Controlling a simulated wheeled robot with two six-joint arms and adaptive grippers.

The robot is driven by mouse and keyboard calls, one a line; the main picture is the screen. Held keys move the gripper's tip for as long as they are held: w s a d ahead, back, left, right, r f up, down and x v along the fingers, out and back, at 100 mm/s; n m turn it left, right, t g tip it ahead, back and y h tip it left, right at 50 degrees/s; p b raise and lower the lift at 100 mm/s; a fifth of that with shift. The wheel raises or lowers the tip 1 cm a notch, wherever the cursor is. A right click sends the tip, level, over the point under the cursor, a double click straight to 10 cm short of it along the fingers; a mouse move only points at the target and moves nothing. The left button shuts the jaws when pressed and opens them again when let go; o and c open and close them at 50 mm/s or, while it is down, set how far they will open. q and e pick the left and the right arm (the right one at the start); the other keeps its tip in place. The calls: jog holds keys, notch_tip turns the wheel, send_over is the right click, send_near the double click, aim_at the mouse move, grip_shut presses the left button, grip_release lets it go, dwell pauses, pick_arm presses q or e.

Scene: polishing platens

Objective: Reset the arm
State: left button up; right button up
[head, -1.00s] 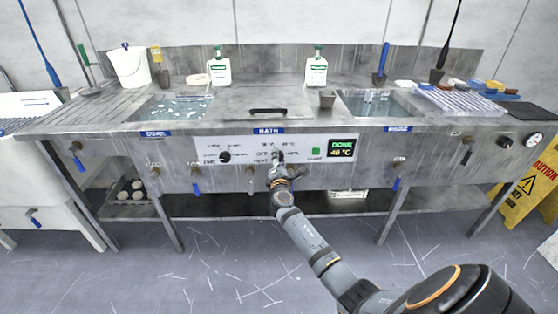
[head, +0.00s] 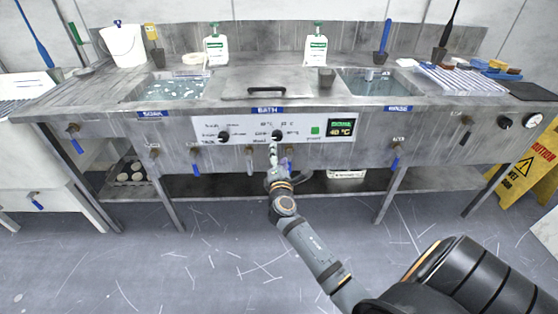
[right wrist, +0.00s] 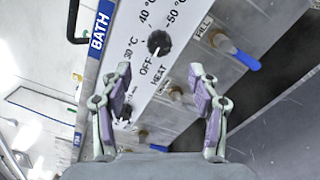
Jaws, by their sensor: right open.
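My right gripper (head: 273,158) is open and empty, in front of the bath's control panel (head: 210,128) and just below the black heat knob (head: 277,135). In the right wrist view, my right gripper (right wrist: 160,76) has its two purple-padded fingers spread wide. The heat knob (right wrist: 159,42) lies beyond the fingertips with nothing around it. Its white mark appears to point towards OFF. The green-lit display (head: 341,128) reads 40 °C on its lower line. My left gripper is in neither view.
The steel bench (head: 440,150) spans the view, with a lidded bath (head: 230,85) between two water basins. Blue-handled taps hang along its front, including a fill tap (right wrist: 240,58) beside the gripper. A yellow caution sign (head: 525,168) stands at right. Open floor lies in front.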

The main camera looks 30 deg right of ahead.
jog(key=shift+v, duration=1.2)
jog(key=s+a+f+m+g+y, duration=0.1)
jog(key=s+f+m+g+y, duration=0.15)
jog(key=s+f, duration=0.65)
jog(key=s+a+f+m+g+y, duration=0.1)
jog(key=s+a+f+m+g, duration=0.2)
jog(key=f, duration=1.3)
jog(key=s+f+m+g+y, duration=0.2)
jog(key=s+f+m+g, duration=0.4)
jog(key=f, duration=0.6)
jog(key=s+a+f+m+g+y, duration=0.1)
jog(key=s+a+f+m, duration=0.1)
jog(key=s+f, duration=0.45)
jog(key=s+a+f+m+g+y, duration=0.1)
jog(key=s+f+m+y, duration=0.2)
jog(key=s, duration=0.6)
pick_arm(q)
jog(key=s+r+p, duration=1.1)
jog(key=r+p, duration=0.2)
jog(key=p, duration=0.7)
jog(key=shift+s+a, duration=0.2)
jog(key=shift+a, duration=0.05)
pick_arm(e)
jog(key=s+r+h, duration=0.1)
jog(key=s+r, duration=1)
jog(key=s, duration=0.2)
jog(key=shift+s+a+r+g, duration=0.25)
jog(key=shift+a+g, duration=0.05)
jog(key=shift+g, duration=0.05)
